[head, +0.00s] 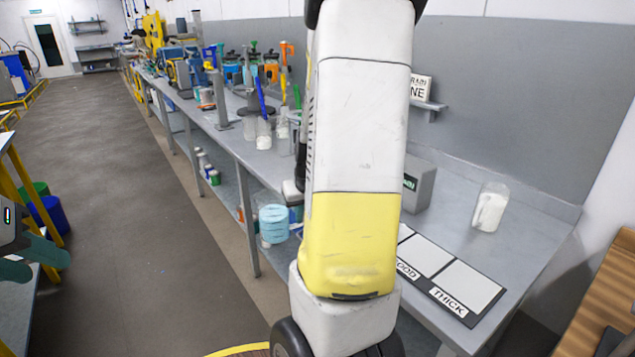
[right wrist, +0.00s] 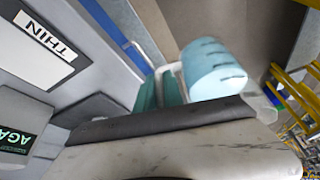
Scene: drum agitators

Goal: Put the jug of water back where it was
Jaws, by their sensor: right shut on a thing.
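The jug of water (head: 272,222) is clear with light-blue water and dark level marks. In the head view it hangs roughly upright in front of the bench's front edge, just left of my right arm. In the right wrist view the jug (right wrist: 214,70) shows its pale handle (right wrist: 168,78) at the teal fingers of my right gripper (right wrist: 157,92), which is shut on it. My right gripper is mostly hidden behind my arm in the head view. My left gripper (head: 38,262) is at the left edge, empty, with its teal fingers apart.
The long grey bench (head: 455,228) carries a mat with panels marked GOOD and THICK (head: 465,288), a clear container with white contents (head: 490,207) and a grey box (head: 420,185). Beakers (head: 264,133) and colourful tools crowd its far part. The floor aisle (head: 110,220) at left is clear.

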